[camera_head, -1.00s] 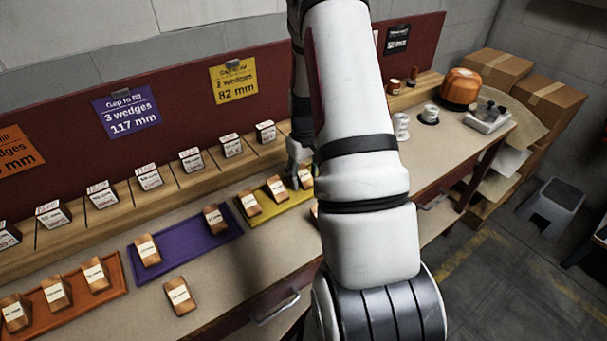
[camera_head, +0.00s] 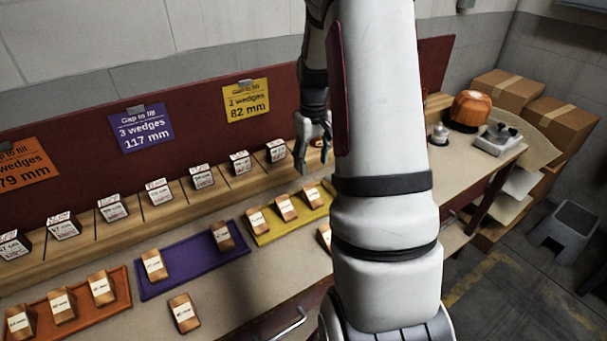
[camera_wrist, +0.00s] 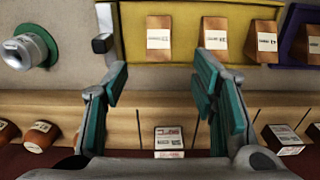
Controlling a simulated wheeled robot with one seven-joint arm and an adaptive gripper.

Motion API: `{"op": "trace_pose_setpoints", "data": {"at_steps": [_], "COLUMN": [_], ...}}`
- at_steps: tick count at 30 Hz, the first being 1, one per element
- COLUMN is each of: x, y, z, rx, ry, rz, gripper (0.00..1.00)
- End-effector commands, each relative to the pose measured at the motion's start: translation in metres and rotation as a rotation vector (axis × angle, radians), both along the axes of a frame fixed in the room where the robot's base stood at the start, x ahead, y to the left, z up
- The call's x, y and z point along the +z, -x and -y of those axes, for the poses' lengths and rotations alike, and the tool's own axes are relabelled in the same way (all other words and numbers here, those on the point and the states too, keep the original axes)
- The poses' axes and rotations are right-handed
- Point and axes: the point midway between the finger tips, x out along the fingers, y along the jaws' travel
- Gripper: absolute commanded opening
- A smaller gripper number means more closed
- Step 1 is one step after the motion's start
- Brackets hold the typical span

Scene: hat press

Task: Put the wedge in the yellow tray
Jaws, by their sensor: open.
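The yellow tray (camera_head: 264,238) lies on the bench with three wooden wedges in it: a left one (camera_head: 257,221), a middle one (camera_head: 287,207) and a right one (camera_head: 312,196). In the wrist view the yellow tray (camera_wrist: 133,30) shows the same three wedges with white labels. My gripper (camera_head: 312,160) is open and empty, above the bench behind the tray and apart from the wedges. In the wrist view the two fingers (camera_wrist: 161,78) stand wide apart with nothing between them. Another wedge (camera_head: 325,236) on the bench is partly hidden by my arm.
A purple tray (camera_head: 195,260) holds two wedges and an orange tray (camera_head: 80,325) holds three. A loose wedge (camera_head: 184,312) lies in front of the purple tray. Labelled blocks line the rear wooden shelf (camera_head: 135,225).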

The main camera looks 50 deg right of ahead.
Motion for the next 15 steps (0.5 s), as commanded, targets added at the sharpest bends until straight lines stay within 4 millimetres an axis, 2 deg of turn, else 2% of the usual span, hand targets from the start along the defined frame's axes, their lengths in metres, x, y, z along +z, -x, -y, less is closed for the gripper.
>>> {"op": "trace_pose_setpoints", "data": {"at_steps": [5,8,11,15], "x": [0.044,0.080,0.111,0.147], "y": [-0.006,-0.003,0.006,0.028], "z": [-0.039,-0.077,-0.117,-0.169], "rx": [0.030,0.055,0.081,0.117], "ry": [0.021,0.036,0.048,0.059], "rz": [0.037,0.070,0.106,0.156], "gripper": [0.53,0.53,0.53,0.53]}}
